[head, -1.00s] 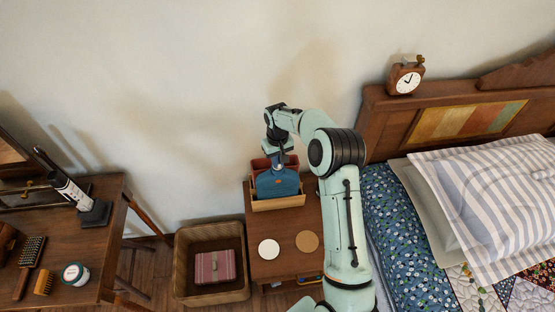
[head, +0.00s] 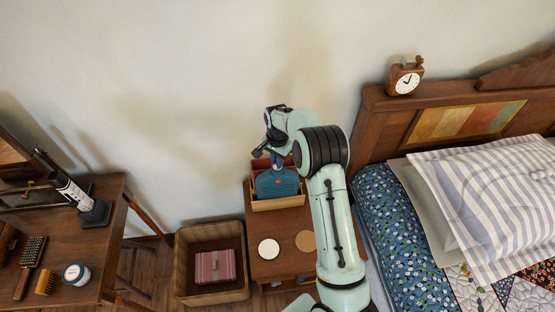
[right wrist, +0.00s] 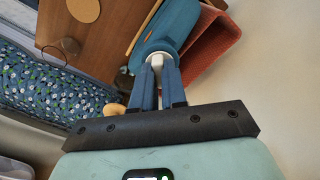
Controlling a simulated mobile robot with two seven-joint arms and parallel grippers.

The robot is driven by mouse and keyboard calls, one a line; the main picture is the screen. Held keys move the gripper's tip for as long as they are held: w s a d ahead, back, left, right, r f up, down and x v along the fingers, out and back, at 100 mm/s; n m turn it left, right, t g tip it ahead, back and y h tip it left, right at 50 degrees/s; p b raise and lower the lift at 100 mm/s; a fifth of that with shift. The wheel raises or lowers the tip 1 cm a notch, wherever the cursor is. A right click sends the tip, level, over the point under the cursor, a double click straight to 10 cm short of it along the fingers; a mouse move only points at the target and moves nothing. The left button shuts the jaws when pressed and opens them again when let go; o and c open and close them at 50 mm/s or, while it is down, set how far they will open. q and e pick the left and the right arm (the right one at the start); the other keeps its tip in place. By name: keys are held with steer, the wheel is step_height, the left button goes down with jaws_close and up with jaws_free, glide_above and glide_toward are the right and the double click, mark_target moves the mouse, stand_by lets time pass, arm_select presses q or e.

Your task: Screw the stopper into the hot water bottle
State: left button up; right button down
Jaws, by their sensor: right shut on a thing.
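A blue hot water bottle (head: 277,184) stands in a wooden holder (head: 278,204) on the bedside table. It also shows in the right wrist view (right wrist: 176,27). My right gripper (head: 276,160) is at the bottle's neck, above its body. In the right wrist view its two fingers (right wrist: 160,78) are shut on the pale stopper (right wrist: 158,58), at the mouth of the bottle. The stopper is mostly hidden between the fingers, and I cannot tell how deep it sits. My left gripper is not in view.
A red item (right wrist: 207,45) stands behind the bottle. A white disc (head: 269,249) and a brown disc (head: 305,241) lie on the table (head: 283,268). A wicker basket (head: 211,232) is at left, the bed (head: 400,215) at right.

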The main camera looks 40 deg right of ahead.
steer(key=m, duration=0.5)
steer(key=shift+w+m+p, duration=0.1)
steer(key=shift+m+p, duration=0.2)
steer(key=shift+m, duration=0.1)
steer(key=c, duration=0.8)
jaws_free()
steer(key=shift+r, duration=0.1)
steer(key=shift+r, duration=2.4)
